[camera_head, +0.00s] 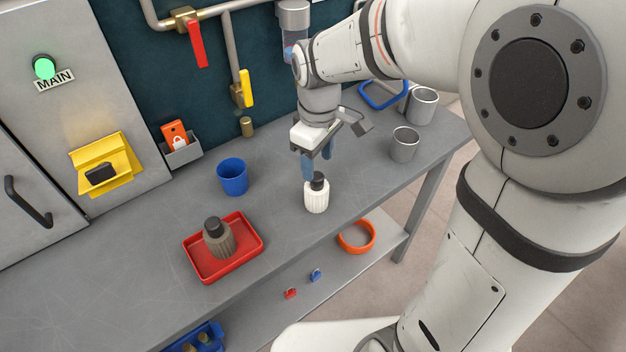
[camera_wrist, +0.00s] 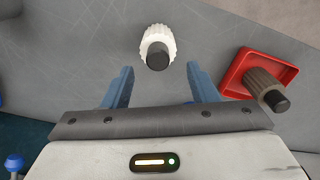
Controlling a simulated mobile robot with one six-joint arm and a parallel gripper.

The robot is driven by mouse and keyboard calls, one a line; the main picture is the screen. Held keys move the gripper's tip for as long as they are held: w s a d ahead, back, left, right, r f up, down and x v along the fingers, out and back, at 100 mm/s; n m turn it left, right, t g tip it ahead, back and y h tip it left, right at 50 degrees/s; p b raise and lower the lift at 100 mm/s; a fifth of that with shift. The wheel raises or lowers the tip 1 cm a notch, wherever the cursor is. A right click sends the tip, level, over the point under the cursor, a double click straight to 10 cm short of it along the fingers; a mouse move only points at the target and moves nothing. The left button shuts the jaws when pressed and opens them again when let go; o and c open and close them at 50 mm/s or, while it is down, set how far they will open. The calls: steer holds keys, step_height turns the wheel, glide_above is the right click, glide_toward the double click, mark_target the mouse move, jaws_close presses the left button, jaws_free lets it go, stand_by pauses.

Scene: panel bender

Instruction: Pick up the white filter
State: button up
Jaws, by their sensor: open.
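The white filter (camera_head: 316,198) stands upright on the grey bench, a ribbed white body with a black cap. My gripper (camera_head: 318,172) is above the bench, just behind the filter in the head view, with its blue fingers pointing down. In the wrist view the white filter (camera_wrist: 157,46) lies beyond the fingertips, roughly centred between the two blue fingers of my gripper (camera_wrist: 160,80). The fingers are apart with nothing between them. Whether they touch the filter at any point cannot be told, but a gap shows in the wrist view.
A red tray (camera_head: 248,262) with a grey-brown, black-capped filter (camera_head: 218,240) is to the left. A blue cup (camera_head: 233,178) stands behind it. Metal cups (camera_head: 404,146) are at the right. An orange ring (camera_head: 356,238) lies on the lower shelf. Bare bench surrounds the white filter.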

mark_target(317, 176)
step_height(317, 176, down, 6)
steer(key=shift+w+r+p, duration=0.1)
steer(key=shift+p, duration=0.25)
steer(key=shift+c, duration=0.4)
jaws_close()
